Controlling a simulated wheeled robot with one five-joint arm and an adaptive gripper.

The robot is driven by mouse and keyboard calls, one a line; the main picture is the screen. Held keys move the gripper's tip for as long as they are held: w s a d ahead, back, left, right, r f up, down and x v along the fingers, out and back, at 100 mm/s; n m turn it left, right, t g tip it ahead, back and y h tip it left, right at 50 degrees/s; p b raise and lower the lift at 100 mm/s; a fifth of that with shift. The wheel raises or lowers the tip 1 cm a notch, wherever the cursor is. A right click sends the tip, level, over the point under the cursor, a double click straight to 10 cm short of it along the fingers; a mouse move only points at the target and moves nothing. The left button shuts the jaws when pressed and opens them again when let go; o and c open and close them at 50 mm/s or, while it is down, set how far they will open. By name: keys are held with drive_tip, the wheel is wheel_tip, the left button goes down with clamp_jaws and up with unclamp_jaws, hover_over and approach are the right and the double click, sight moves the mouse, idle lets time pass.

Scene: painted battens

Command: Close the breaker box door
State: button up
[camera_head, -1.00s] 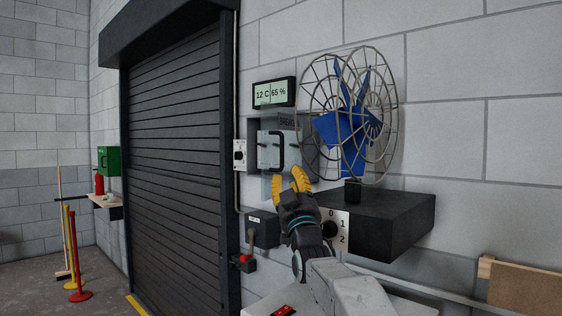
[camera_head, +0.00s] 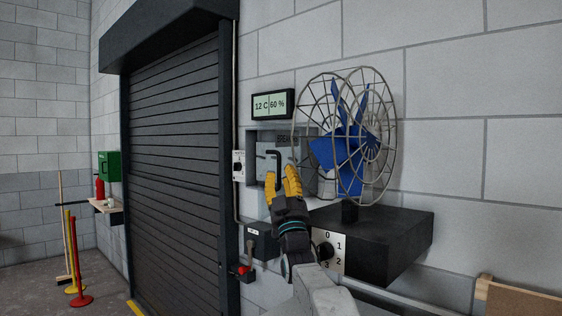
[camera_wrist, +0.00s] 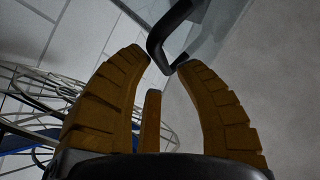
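The grey breaker box (camera_head: 252,142) is set on the wall between the shutter and the fan. A black bar handle (camera_head: 275,155) stands out in front of its pale grey face; how far the door is swung is hard to tell, since my gripper and the fan cage cover part of it. My gripper (camera_head: 285,172) with its yellow fingers is at the handle's lower part. In the wrist view the fingertips (camera_wrist: 167,64) are apart, and the lower bend of the black handle (camera_wrist: 172,28) is right at the gap between them. I cannot tell if they touch it.
A caged blue fan (camera_head: 345,140) on a black block with a dial (camera_head: 400,235) stands close at the right. A display (camera_head: 272,104) hangs above the box, a white switch (camera_head: 238,165) is left of it, and a dark socket box (camera_head: 262,240) is below.

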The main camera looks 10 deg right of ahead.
drive_tip(key=shift+p+x, duration=0.75)
drive_tip(key=shift+x, duration=0.3)
clamp_jaws()
